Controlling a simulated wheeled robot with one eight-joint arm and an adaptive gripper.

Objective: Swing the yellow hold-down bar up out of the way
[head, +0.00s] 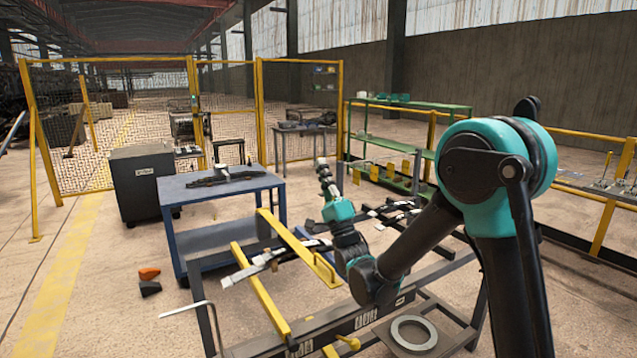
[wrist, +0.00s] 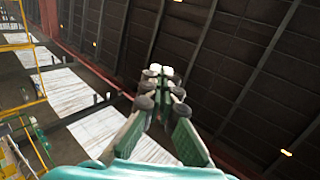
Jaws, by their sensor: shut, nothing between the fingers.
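I cannot tell which is the hold-down bar. Dark and pale spring parts (head: 268,262) lie beneath and across them. My gripper (head: 321,168) is above and behind the right bar, apart from both bars, and points up. In the wrist view my gripper (wrist: 162,76) has its fingertips together with nothing between them, against the roof. No bar shows clearly there.
A blue cart (head: 225,186) with a dark part on top stands behind the rack. A grey ring (head: 414,333) lies on a lower shelf at the right. Green shelving (head: 420,108) and yellow mesh fencing (head: 110,130) stand further back. Orange and black pieces lie on the floor at left.

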